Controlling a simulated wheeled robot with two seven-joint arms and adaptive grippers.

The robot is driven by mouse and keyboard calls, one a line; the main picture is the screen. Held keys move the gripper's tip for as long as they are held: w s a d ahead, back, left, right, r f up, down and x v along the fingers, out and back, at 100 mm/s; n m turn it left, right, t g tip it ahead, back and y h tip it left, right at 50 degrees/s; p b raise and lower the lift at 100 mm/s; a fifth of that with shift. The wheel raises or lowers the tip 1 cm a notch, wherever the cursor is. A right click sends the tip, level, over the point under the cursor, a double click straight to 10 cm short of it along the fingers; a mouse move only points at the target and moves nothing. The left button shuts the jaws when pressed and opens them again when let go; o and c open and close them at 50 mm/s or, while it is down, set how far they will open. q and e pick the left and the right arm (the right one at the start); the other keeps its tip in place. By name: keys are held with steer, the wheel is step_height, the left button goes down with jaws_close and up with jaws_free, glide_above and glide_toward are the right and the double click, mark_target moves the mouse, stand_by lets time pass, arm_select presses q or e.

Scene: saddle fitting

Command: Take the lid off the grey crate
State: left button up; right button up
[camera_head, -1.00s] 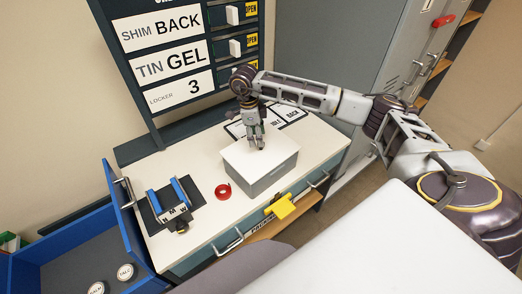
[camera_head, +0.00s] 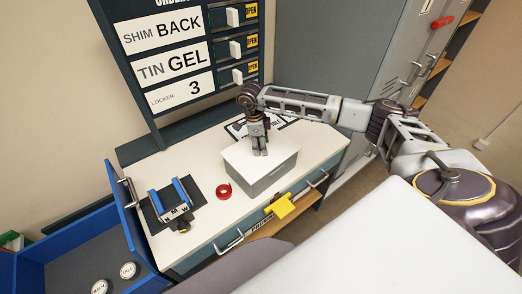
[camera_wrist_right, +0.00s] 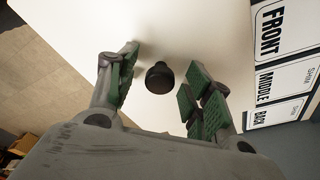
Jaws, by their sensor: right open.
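The grey crate (camera_head: 272,180) stands on the white-topped bench with its white lid (camera_head: 238,158) on it. My right gripper (camera_head: 260,152) is over the lid, pointing down. In the right wrist view, the lid's black round knob (camera_wrist_right: 159,78) sits between the two green-padded fingers of my right gripper (camera_wrist_right: 163,88). The fingers are open, with a gap on each side of the knob. In the head view the knob is hidden by the gripper. My left gripper is not in view.
A red tape roll (camera_head: 223,191) lies left of the crate. A dark stand with blue rails (camera_head: 172,200) is farther left. A yellow object (camera_head: 281,206) is at the bench's front edge. A label board (camera_head: 185,55) rises behind. A blue drawer (camera_head: 75,262) is open at lower left.

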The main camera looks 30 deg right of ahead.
stand_by(0.4)
jaws_close()
steer(key=shift+r, duration=0.1)
steer(key=shift+r+b, duration=1.05)
steer(key=shift+r, duration=3.85)
